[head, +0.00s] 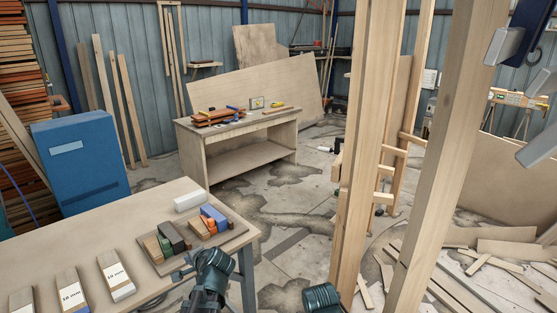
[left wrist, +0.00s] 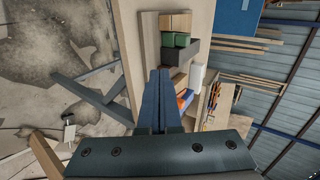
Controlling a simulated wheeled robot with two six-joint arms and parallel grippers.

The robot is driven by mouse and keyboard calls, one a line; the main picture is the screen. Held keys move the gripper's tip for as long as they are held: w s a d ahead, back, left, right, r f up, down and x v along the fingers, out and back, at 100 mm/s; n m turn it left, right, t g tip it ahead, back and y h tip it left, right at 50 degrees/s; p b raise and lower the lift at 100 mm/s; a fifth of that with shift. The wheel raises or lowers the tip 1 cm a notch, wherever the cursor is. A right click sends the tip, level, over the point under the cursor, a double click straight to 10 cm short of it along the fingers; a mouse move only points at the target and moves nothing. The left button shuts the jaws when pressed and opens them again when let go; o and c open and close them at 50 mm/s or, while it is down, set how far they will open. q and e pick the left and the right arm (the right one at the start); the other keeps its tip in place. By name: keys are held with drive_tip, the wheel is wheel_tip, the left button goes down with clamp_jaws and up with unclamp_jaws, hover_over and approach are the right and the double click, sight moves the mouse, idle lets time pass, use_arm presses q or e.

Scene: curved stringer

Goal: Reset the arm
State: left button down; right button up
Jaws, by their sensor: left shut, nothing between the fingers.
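My left gripper (head: 182,271) is at the front right edge of the near workbench (head: 60,240), beside a tray of blocks. In the left wrist view its two blue fingers (left wrist: 159,88) lie together, shut with nothing between them. The tray (head: 160,266) holds several wooden, green, dark, orange and blue blocks. It also shows in the left wrist view (left wrist: 150,40), beyond the fingertips. A dark green part of my body shows at the bottom middle of the head view. My right gripper is not seen.
Labelled blocks (head: 118,277) and a white block (head: 190,200) are on the near bench. Tall timber posts (head: 435,160) stand to the right. A second workbench (head: 240,145) is behind. Planks (head: 480,262) litter the floor at right.

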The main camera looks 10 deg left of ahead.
use_arm(q)
drive_tip(key=s+d+f+n+g+h, duration=0.1)
drive_tip(key=s+d+f+g+h, duration=0.1)
drive_tip(key=s+d, duration=0.4)
drive_tip(key=s+d+f+n+g+h, duration=0.1)
drive_tip(key=s+d+f+g+h, duration=0.1)
drive_tip(key=s+d, duration=0.5)
drive_tip(key=s+d+f+n+g+h, duration=0.1)
drive_tip(key=s+d+f+g+h, duration=0.2)
drive_tip(key=d, duration=1.2)
drive_tip(key=s+f, duration=0.2)
drive_tip(key=s, duration=0.2)
drive_tip(key=shift+d+f+n+g, duration=0.15)
drive_tip(key=shift+f+n+g, duration=0.1)
drive_tip(key=shift+n+g, duration=0.05)
